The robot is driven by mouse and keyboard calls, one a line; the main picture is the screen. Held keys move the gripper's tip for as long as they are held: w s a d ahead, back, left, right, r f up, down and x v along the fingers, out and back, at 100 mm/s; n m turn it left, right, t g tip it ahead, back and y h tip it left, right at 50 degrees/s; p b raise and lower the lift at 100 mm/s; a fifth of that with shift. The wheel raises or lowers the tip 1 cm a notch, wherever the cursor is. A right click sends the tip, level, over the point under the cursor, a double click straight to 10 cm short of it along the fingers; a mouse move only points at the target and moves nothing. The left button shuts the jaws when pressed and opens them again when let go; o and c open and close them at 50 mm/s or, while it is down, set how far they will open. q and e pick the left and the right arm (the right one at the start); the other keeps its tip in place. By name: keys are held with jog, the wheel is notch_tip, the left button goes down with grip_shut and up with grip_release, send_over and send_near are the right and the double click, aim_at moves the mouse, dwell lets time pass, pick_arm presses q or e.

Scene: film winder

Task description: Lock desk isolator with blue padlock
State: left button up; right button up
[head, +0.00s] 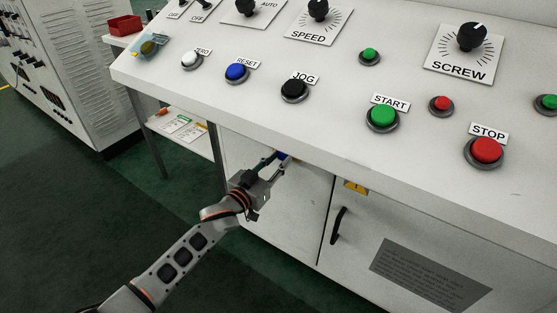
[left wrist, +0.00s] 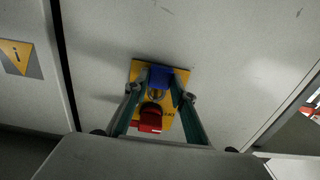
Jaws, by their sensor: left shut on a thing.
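The desk isolator is a yellow plate (left wrist: 180,76) with a red switch handle (left wrist: 150,119) on the grey cabinet front, seen in the left wrist view. The blue padlock (left wrist: 159,77) is between the fingertips of my left gripper (left wrist: 164,92), which is shut on it. The padlock is in front of the yellow plate, beside the red handle. A greyish shackle shows between padlock and handle; whether it passes through the isolator I cannot tell. In the head view my left gripper (head: 277,160) is under the desk's overhang and mostly hides the isolator. My right gripper is not in view.
The desk top (head: 330,115) overhangs the cabinet front and carries several buttons and knobs. A cabinet door with a black handle (head: 339,225) and a yellow warning label (head: 356,187) is to the right. A low shelf (head: 180,128) stands left. The green floor is open.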

pick_arm(q)
jog(key=shift+s+f, duration=0.1)
jog(key=shift+f, duration=0.2)
jog(key=o, duration=1.2)
jog(key=shift+a+r, duration=0.1)
jog(key=v, duration=1.2)
